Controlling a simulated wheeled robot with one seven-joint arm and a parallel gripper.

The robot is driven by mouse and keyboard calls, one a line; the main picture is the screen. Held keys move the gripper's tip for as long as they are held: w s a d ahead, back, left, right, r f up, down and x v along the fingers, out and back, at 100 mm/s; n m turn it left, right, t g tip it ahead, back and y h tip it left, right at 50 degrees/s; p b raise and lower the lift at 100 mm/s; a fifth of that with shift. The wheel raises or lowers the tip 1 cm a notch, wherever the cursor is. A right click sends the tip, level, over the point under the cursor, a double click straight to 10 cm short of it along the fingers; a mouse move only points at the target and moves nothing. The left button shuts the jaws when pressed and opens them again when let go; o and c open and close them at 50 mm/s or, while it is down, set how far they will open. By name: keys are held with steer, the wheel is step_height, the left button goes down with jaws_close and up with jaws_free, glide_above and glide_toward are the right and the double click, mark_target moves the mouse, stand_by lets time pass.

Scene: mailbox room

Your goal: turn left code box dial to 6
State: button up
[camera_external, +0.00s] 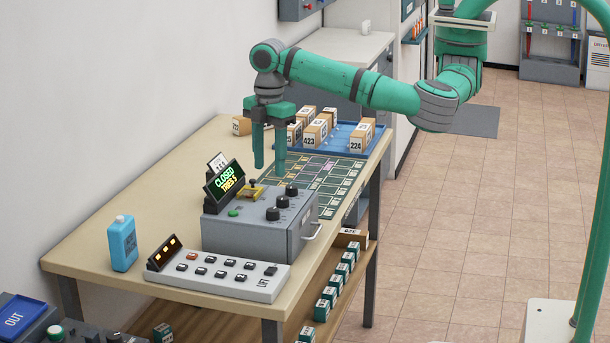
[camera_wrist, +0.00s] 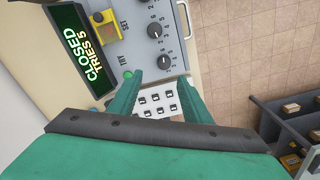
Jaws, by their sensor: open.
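The grey code box (camera_external: 250,235) stands on the table with a row of three black dials on its sloped top. The dial nearest the external camera (camera_external: 273,213) is the left one from the box's handle side; it also shows lowest in the wrist view (camera_wrist: 163,62). Its pointer setting is too small to read. My gripper (camera_external: 269,166) is open and empty, fingers pointing down, above the box area. In the wrist view its fingertips (camera_wrist: 159,78) flank the space just below this dial, apparently not touching it.
A display (camera_external: 225,180) reads "CLOSED, TRIES 5". A white keypad (camera_external: 220,275), blue bottle (camera_external: 122,243) and blue tray of boxes (camera_external: 372,143) share the table.

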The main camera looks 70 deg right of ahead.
mark_target(273, 210)
steer(key=shift+n, duration=0.5)
steer(key=f, duration=1.1)
steer(key=shift+s+a+f, duration=0.15)
steer(key=shift+s+a, duration=0.1)
steer(key=shift+s, duration=0.15)
steer(key=c, duration=1.1)
steer(key=shift+d, duration=0.1)
steer(key=shift+m, duration=0.5)
